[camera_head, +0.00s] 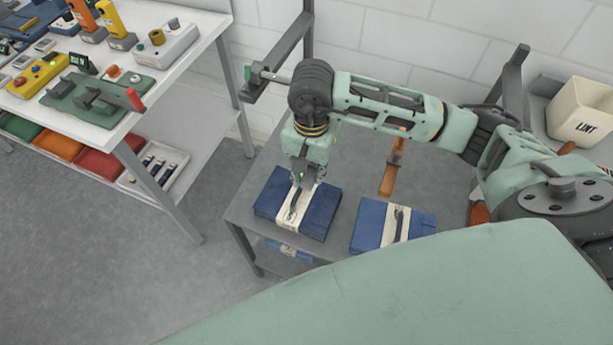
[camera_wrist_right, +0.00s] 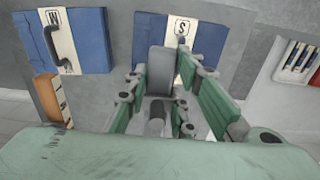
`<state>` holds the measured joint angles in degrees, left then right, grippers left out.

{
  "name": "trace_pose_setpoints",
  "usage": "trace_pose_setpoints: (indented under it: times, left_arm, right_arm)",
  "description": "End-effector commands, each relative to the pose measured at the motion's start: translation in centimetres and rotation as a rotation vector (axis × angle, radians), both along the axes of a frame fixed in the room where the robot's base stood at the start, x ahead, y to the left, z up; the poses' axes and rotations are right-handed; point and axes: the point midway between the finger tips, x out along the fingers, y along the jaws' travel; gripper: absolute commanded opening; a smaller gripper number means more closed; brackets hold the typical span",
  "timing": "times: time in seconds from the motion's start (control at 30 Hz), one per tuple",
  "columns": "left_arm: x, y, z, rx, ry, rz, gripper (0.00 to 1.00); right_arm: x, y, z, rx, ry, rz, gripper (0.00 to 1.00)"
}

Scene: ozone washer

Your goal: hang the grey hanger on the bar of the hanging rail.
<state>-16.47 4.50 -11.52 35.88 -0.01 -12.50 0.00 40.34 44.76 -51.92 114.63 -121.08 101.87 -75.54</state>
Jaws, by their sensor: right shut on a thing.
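My right gripper (camera_head: 303,182) reaches down over the left blue packet (camera_head: 268,192) on the grey table. In the wrist view the fingers (camera_wrist_right: 162,62) stand in front of the packet marked S (camera_wrist_right: 208,35). Dark grey frame posts (camera_head: 308,25) rise behind the table; an arm (camera_head: 275,77) juts out near my wrist. My left gripper is out of view.
A white bin (camera_head: 582,112) stands at right. A workbench (camera_head: 185,55) with devices is at left.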

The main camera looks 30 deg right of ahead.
Motion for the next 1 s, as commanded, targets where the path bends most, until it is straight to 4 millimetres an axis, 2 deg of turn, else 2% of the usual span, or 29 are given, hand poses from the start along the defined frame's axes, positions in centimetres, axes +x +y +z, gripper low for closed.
trace_pose_setpoints:
  times: [0.1, 0.27, 0.83, 0.9, 1.0]
  left_arm:
    - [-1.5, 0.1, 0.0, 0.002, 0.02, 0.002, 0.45]
    - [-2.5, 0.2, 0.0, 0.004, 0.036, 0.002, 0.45]
    - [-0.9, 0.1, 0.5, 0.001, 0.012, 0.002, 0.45]
    - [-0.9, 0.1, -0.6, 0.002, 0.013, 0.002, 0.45]
    - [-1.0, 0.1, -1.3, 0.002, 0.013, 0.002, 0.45]
  right_arm:
    - [0.7, -0.8, 0.0, -0.001, 0.0, -0.003, 0.0]
    - [1.5, -1.8, 0.0, -0.001, -0.001, -0.002, 0.0]
    - [4.4, -5.2, 0.0, 0.0, 0.0, -0.002, 0.0]
    - [4.3, -5.1, -1.1, 0.0, 0.0, 0.001, 0.0]
    - [4.4, -5.1, -1.8, -0.001, -0.001, 0.001, 0.0]
